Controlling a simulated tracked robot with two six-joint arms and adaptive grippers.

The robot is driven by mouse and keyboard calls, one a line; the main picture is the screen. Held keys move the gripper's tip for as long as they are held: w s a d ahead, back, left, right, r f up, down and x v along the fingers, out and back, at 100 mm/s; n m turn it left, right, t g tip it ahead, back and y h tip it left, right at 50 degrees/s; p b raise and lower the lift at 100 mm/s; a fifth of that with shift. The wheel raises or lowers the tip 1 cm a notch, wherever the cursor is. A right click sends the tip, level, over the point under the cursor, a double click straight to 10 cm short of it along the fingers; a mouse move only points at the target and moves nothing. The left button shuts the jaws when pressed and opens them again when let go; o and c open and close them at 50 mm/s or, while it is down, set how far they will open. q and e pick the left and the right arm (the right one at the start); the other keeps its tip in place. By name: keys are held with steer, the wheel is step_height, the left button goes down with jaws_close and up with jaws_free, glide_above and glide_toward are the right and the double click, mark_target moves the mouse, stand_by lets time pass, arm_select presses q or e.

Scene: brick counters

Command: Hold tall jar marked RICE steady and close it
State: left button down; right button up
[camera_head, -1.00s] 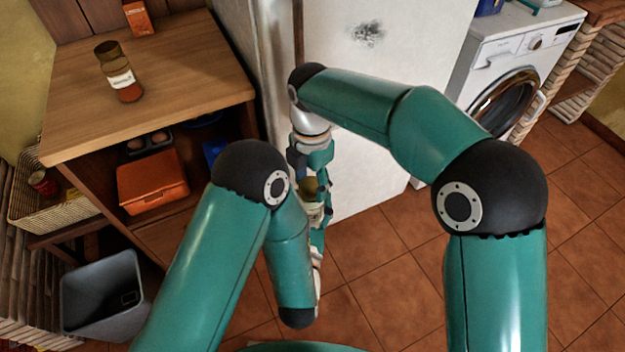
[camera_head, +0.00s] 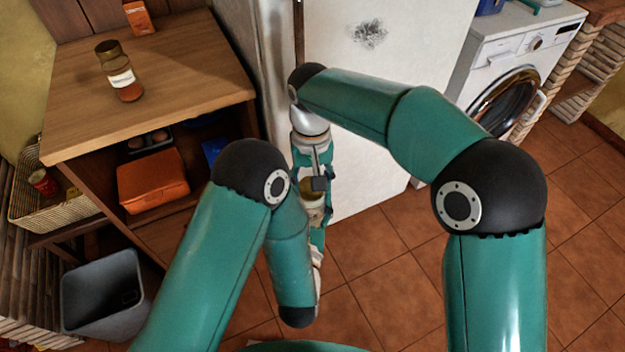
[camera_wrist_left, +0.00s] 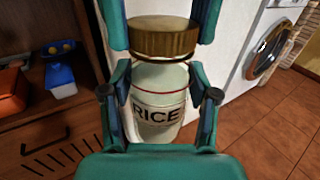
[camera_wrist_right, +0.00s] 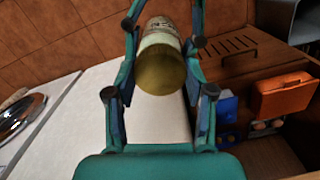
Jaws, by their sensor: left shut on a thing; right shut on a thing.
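The tall RICE jar (camera_wrist_left: 157,110) is pale, with a red line near its top, and stands upright between my left gripper's fingers. My left gripper (camera_wrist_left: 160,88) is shut on the jar's body. The gold ribbed lid (camera_wrist_left: 165,38) sits on top of the jar; I cannot tell how tightly. My right gripper (camera_wrist_right: 164,45) is shut on the lid, which shows from above in the right wrist view (camera_wrist_right: 161,73). In the head view the jar (camera_head: 313,197) is small and partly covered by my right gripper (camera_head: 319,178).
The jar is held in front of the white fridge (camera_head: 385,90). A wooden counter (camera_head: 185,70) at left carries another jar (camera_head: 120,76). An orange box (camera_head: 152,181) is on the shelf below. A grey bin (camera_head: 103,300) stands on the floor; a washer (camera_head: 515,70) is at right.

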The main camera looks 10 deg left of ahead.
steer(key=m, duration=0.4)
steer(key=shift+w+a, duration=0.1)
steer(key=shift+w, duration=0.15)
steer(key=m, duration=0.6)
steer(key=o, duration=1)
steer(key=shift+o, duration=1.4)
steer(key=shift+r, duration=0.1)
steer(key=shift+r, duration=2.15)
steer(key=shift+c, duration=0.5)
